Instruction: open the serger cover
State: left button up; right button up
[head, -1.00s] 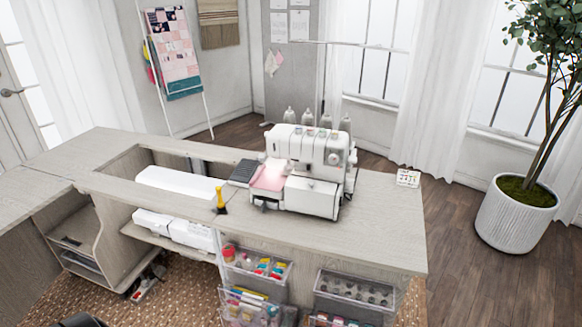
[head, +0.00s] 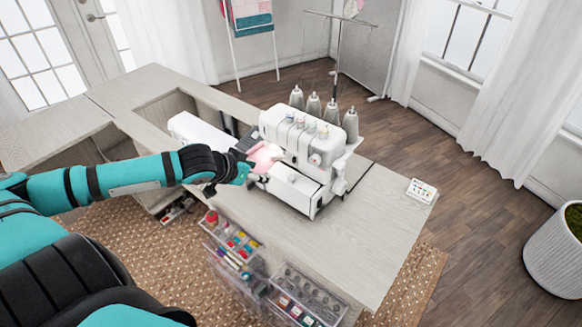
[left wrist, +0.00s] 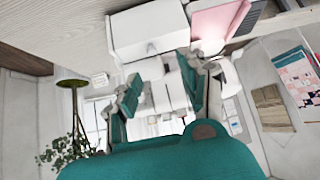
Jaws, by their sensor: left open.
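The white serger (head: 318,152) stands on the cabinet top, with thread cones behind it. Its white front cover (head: 292,190) faces the near side and looks closed. Pink fabric (head: 263,157) lies on the serger's left part. My left gripper (head: 243,172) is at the serger's front left, close to the fabric and the cover's left end; its fingertips are partly hidden there. In the left wrist view the gripper (left wrist: 162,85) is open and empty, its fingers apart in front of the serger; a white panel (left wrist: 145,30) with a small tab shows beyond them. My right gripper is out of view.
The wooden cabinet top (head: 345,235) is clear in front and right of the serger, apart from a small pin box (head: 421,190). Clear drawers (head: 305,295) of supplies hang below the front edge. A white machine (head: 200,132) sits in the cabinet opening at left.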

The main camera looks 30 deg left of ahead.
pick_arm(q)
notch_tip(320, 180, up, 2)
jog(key=d, duration=0.2)
jog(key=p, duration=0.2)
send_near(291, 177)
jog(key=x, duration=0.7)
jog(key=shift+w+f, duration=0.1)
jog(key=shift+w, duration=0.1)
jog(key=shift+w+f, duration=0.3)
jog(key=shift+c, duration=1)
jog(key=c, duration=0.7)
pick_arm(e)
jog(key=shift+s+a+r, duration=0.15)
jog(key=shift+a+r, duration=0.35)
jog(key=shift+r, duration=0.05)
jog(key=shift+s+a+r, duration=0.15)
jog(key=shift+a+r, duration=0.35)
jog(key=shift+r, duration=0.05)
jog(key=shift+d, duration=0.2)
